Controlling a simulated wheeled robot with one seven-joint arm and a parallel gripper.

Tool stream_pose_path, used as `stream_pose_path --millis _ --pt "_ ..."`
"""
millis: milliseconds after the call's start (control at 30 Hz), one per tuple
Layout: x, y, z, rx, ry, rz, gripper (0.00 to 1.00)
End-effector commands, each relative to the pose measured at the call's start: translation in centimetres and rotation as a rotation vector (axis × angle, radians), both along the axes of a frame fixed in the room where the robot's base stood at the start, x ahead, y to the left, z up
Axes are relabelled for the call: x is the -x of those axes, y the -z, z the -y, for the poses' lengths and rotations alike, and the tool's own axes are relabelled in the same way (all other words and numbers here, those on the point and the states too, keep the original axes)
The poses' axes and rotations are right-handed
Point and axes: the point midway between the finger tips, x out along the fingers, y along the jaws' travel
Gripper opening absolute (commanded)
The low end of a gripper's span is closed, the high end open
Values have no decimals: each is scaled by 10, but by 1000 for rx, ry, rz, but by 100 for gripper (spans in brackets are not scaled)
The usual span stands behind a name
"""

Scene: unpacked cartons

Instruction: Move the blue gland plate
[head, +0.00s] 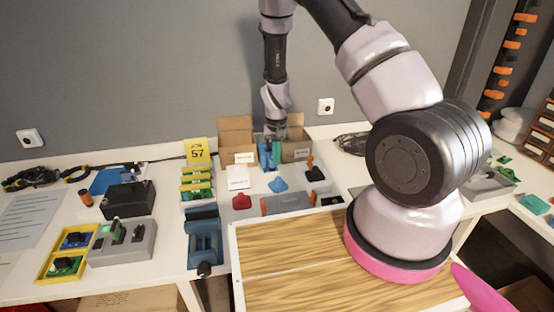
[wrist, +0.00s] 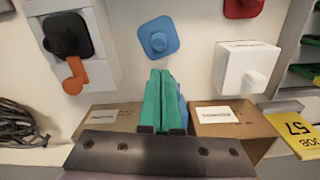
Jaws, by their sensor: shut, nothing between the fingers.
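The blue gland plate (head: 277,185) lies flat on the white table in the head view, a small rounded blue square with a raised knob. It also shows at the top middle of the wrist view (wrist: 158,37). My gripper (head: 270,164) points down behind it, in front of the cartons, and does not touch the plate. In the wrist view my gripper (wrist: 163,72) has its green and blue fingers together with nothing between them. Its tips are apart from the plate in that picture.
A red plate (head: 241,202) and a white box (head: 238,178) stand left of the blue plate. A box with a black top and orange handle (head: 317,176) stands right. Open cartons (head: 236,133) are behind. A grey block (head: 286,204) lies in front.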

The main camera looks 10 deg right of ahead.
Motion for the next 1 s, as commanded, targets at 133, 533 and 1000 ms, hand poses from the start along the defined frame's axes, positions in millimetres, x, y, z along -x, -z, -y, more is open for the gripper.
stream_pose_path --millis 133,533,1000 --pt "1 30 1 1 3 -2 0" --pt "0 77 0 -1 2 2 0" --pt "7 78 -1 -1 2 0 0"
